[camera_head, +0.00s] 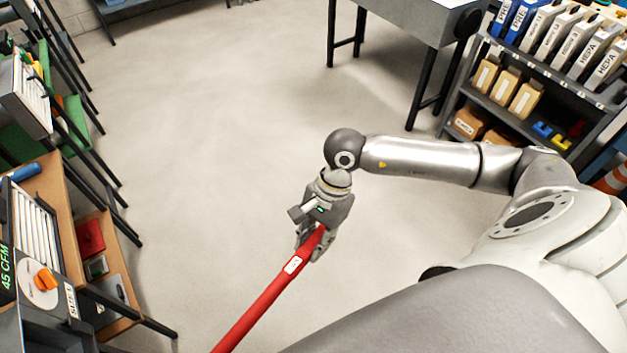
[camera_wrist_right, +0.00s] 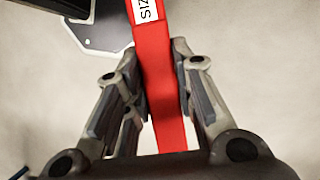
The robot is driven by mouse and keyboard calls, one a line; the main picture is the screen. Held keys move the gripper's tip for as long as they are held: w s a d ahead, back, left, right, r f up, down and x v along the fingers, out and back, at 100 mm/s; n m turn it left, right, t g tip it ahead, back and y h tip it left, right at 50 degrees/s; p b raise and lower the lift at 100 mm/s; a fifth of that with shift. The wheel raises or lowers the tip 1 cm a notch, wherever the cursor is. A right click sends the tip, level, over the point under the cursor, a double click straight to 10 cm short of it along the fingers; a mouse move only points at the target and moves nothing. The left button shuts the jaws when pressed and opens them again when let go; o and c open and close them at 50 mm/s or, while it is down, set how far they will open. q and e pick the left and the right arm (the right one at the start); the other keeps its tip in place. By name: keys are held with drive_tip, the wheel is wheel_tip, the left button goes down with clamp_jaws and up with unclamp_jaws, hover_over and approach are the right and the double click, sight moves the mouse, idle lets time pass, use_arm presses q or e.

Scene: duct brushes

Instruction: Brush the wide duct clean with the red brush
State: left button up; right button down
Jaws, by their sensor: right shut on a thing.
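A red brush handle (camera_head: 268,305) slants down and left from my right gripper (camera_head: 316,241) in the head view, out of the bottom of the picture. The right gripper is shut on this handle; in the right wrist view the handle (camera_wrist_right: 160,85) runs between the two fingers (camera_wrist_right: 163,95). A white label with "SIZ" lettering is on the handle. The brush head is out of view. My left gripper is not in view. No duct is clearly identifiable; a unit with white slats (camera_head: 33,235) and an orange knob stands at the left.
Benches with black legs line the left, with a wooden shelf (camera_head: 110,270) low down. A grey table (camera_head: 425,20) stands at the back right. The middle floor (camera_head: 220,130) is clear.

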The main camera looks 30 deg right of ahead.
sight(267, 299)
drive_tip(key=m, duration=0.2)
drive_tip(key=shift+w+d+m+t, duration=0.2)
drive_tip(key=shift+m+t, duration=0.1)
drive_tip(key=shift+t, duration=0.1)
drive_tip(key=shift+a+r+m, duration=0.1)
drive_tip(key=shift+r+m, duration=0.05)
drive_tip(key=shift+m, duration=0.15)
drive_tip(key=shift+a+r, duration=0.2)
drive_tip(key=shift+a, duration=0.75)
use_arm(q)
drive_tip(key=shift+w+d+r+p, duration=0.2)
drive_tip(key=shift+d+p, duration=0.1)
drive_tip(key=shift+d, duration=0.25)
use_arm(e)
drive_tip(key=a, duration=1.6)
drive_tip(key=shift+s+a, duration=0.3)
drive_tip(key=shift+a, duration=0.05)
